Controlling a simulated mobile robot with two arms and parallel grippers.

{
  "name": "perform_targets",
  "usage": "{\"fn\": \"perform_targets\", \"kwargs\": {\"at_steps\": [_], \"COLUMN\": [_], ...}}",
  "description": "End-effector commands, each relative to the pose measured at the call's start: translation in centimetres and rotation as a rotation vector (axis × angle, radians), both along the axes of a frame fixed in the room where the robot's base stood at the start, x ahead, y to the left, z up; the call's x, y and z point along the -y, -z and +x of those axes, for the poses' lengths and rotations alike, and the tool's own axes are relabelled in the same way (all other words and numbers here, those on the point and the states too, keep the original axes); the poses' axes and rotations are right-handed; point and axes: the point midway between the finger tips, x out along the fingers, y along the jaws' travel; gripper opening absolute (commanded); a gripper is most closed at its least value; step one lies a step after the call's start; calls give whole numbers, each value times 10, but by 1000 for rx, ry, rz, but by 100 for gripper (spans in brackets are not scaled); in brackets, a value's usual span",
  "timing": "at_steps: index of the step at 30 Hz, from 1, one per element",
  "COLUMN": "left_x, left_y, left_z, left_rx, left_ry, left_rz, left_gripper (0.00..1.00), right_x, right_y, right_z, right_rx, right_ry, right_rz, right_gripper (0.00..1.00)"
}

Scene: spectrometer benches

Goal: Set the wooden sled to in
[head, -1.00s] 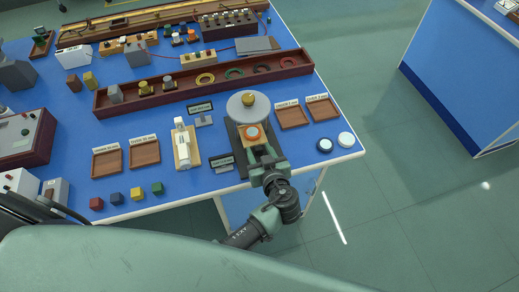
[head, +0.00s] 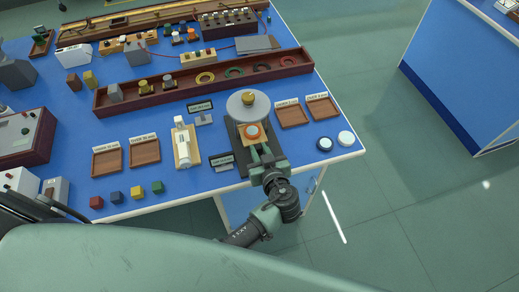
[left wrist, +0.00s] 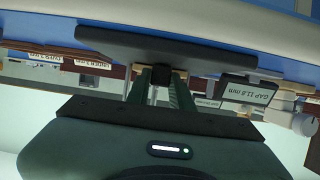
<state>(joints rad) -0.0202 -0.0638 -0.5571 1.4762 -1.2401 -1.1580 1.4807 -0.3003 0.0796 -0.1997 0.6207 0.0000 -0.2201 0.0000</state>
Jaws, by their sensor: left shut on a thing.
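The wooden sled (head: 243,133) is a light wood block with an orange round knob (head: 252,131) on top. It sits on a dark base (head: 232,135), in front of a grey disc (head: 262,108) with a brass knob (head: 248,98). My left gripper (head: 258,152) reaches in from the front edge and is shut on the near end of the sled. The exact contact is hidden in the head view. In the left wrist view its fingers (left wrist: 160,85) close on a small dark part below a dark slab (left wrist: 165,45). My right gripper is not in view.
A gap sign (head: 221,162) stands just left of the base; it reads GAP 11.8 mm in the left wrist view (left wrist: 247,92). A white instrument (head: 182,145) stands further left. Shallow wooden trays (head: 291,114) and two round pucks (head: 325,144) lie to the right.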

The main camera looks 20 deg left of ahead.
Motion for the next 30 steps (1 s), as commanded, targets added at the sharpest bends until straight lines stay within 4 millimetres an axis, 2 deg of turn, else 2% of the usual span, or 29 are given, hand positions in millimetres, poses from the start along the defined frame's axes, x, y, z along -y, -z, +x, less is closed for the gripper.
{"fn": "perform_targets", "kwargs": {"at_steps": [25, 30], "left_x": [0, -13], "left_y": [1, 4], "left_z": [0, 20], "left_rx": [-1, 2], "left_ry": [1, -3], "left_rz": [-1, -1], "left_gripper": [0, 0], "right_x": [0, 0], "right_y": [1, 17], "right_z": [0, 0], "right_rx": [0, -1], "right_ry": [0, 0], "right_rz": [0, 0], "right_gripper": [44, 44]}}
